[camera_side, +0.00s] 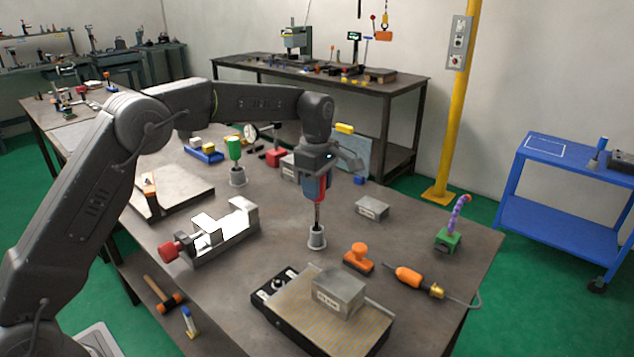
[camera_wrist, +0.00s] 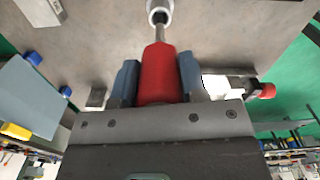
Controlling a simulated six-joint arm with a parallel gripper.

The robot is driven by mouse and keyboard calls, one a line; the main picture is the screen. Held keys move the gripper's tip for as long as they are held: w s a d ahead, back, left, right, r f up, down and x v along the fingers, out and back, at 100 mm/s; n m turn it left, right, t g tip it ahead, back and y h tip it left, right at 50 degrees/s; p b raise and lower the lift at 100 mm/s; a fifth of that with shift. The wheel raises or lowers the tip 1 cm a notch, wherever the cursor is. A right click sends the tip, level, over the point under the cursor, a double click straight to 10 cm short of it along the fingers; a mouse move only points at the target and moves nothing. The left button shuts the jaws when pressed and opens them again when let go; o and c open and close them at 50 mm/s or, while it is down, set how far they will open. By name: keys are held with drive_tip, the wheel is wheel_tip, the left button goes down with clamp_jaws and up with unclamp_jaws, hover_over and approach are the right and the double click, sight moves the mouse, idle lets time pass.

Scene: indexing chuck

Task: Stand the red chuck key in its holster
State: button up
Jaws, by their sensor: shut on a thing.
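The red chuck key (camera_side: 321,194) is upright, handle up and shaft down, with its red handle between the fingers of my gripper (camera_side: 315,184). In the wrist view the red handle (camera_wrist: 160,72) fills the gap between the two blue-grey fingers of my gripper (camera_wrist: 158,78). A grey cup-shaped holster (camera_side: 316,239) stands on the bench right below. It shows as a pale ring (camera_wrist: 160,6) at the top of the wrist view. The key's shaft reaches the holster's mouth, and its tip appears at or inside it. How deep it sits I cannot tell.
A similar grey holder with a green-handled tool (camera_side: 234,148) stands behind left. A vise (camera_side: 222,232) is at left. An orange stamp-like object (camera_side: 358,256), a soldering-iron-like orange tool (camera_side: 410,277) and a grey block on a ribbed plate (camera_side: 340,292) lie in front.

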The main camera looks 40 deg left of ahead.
drive_tip(key=shift+f, duration=2.2)
drive_tip(key=o, duration=1.1)
wheel_tip(320, 180, up, 13)
drive_tip(key=shift+r, duration=0.4)
